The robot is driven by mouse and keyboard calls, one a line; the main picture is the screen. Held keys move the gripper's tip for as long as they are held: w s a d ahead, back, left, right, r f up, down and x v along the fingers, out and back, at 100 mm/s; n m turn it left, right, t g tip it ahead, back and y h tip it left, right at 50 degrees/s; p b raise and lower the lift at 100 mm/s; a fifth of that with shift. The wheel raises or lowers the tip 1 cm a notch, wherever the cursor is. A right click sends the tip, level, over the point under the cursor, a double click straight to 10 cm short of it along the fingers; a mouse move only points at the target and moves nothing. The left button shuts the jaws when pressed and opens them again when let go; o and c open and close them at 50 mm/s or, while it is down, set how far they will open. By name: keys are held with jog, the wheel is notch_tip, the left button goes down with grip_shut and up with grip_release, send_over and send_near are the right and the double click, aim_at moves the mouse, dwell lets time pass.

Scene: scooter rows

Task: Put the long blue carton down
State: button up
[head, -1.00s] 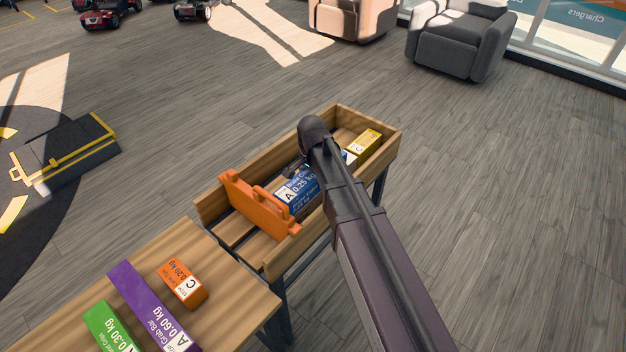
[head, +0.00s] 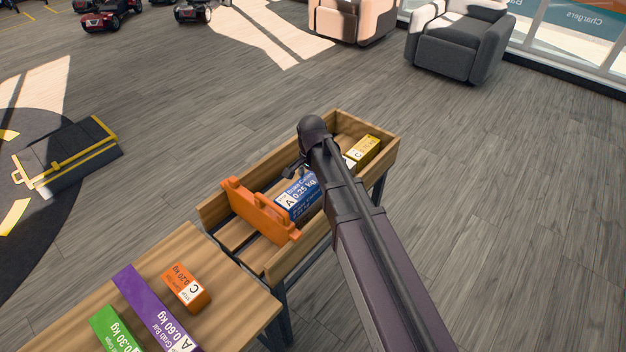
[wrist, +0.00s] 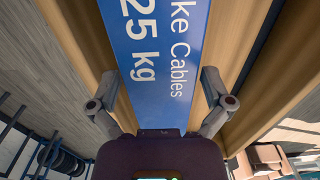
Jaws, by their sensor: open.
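The long blue carton (head: 297,196), marked A and 0.25 kg, lies in the wooden trough (head: 268,268), to the right of an orange divider (head: 258,212). In the wrist view the carton (wrist: 158,60) fills the middle, its label facing the camera. My gripper (wrist: 159,88) is open, with one finger on each side of the carton and gaps visible beside it. In the head view my arm covers most of the gripper and the carton's far end.
A yellow carton (head: 368,148) lies at the trough's far end. The near table (head: 238,305) holds an orange carton (head: 186,287), a purple carton (head: 150,308) and a green carton (head: 112,330). A dark case (head: 70,155) lies on the floor at left.

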aim_at(312, 179)
jog(key=shift+r+p, duration=4.45)
jog(key=shift+r, duration=0.35)
jog(key=s+d+n, duration=0.3)
jog(key=s+d, duration=0.3)
jog(key=d, duration=0.4)
jog(key=s+d+n, duration=0.4)
jog(key=s+d, duration=0.3)
jog(key=d, duration=0.2)
jog(key=shift+d+n, duration=0.3)
jog(key=shift+d, duration=0.05)
jog(key=shift+s, duration=0.1)
jog(key=c, duration=0.6)
jog(key=shift+a, duration=0.1)
